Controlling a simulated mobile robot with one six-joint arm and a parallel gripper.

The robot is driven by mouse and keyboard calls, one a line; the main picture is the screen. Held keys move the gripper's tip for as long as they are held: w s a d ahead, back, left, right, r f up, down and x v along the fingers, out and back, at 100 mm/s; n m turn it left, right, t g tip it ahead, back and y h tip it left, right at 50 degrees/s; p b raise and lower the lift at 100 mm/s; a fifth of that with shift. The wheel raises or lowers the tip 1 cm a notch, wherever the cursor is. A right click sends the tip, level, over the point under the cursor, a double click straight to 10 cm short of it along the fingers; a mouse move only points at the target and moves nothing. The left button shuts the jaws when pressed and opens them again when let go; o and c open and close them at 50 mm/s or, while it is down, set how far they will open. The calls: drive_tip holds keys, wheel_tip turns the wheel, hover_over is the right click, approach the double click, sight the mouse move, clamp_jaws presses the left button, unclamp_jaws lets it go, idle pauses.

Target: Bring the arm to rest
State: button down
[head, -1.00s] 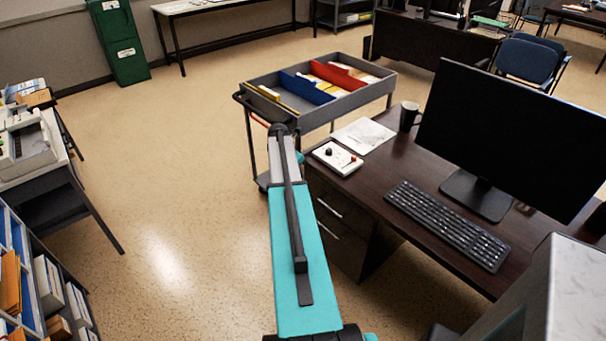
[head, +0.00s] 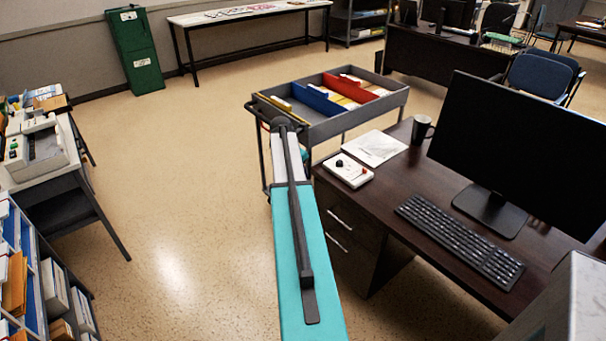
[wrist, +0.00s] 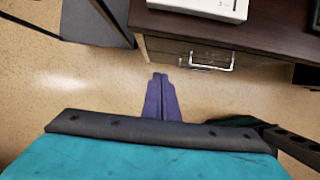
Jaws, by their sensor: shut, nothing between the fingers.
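My gripper (wrist: 160,98) shows in the wrist view as two purple fingers lying together, shut and empty. The fingers appear over the speckled floor, just below the dark desk drawer front (wrist: 190,54) in the picture. Their tips look apart from the drawer handle, though the exact gap cannot be told. In the head view my teal and grey arm reaches forward from the bottom middle, along the left side of the desk. The gripper itself is hidden there behind the arm.
A dark desk (head: 392,183) with a monitor (head: 520,150), keyboard (head: 460,238), mug (head: 421,130) and white control box (head: 348,171) stands close on the right. A grey cart (head: 318,130) with folders stands beyond the arm. Shelves (head: 40,275) are at left; floor between is clear.

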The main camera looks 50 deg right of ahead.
drive_tip(key=w+a+f+n, duration=0.1)
drive_tip(key=w+a+f, duration=0.35)
drive_tip(key=a, duration=0.35)
drive_tip(key=w+a+f+n, duration=0.2)
drive_tip(key=w+a+f, duration=0.1)
drive_tip(key=a+f, duration=0.4)
drive_tip(key=s+a+f+n+g+y, duration=0.1)
drive_tip(key=s+a+f, duration=0.1)
drive_tip(key=a+f, duration=0.65)
drive_tip(key=s+a+f+g+y, duration=0.1)
drive_tip(key=a+f, duration=0.3)
drive_tip(key=a, duration=0.9)
drive_tip(key=s+a+f+m+g, duration=0.1)
drive_tip(key=s+a+f, duration=0.3)
drive_tip(key=s+a, duration=0.3)
drive_tip(key=s+a+f+m, duration=0.1)
drive_tip(key=s+a+f, duration=0.35)
drive_tip(key=a, duration=0.45)
drive_tip(key=s+a+m+g+y, duration=0.1)
drive_tip(key=s+a+m, duration=0.4)
drive_tip(key=s+m, duration=0.3)
drive_tip(key=s+a+m+y, duration=0.1)
drive_tip(key=s+a+m, duration=0.3)
drive_tip(key=s+m, duration=0.5)
drive_tip(key=shift+s+a+f+g, duration=0.2)
drive_tip(key=shift+a+f+g, duration=0.15)
drive_tip(key=shift+a+g, duration=0.05)
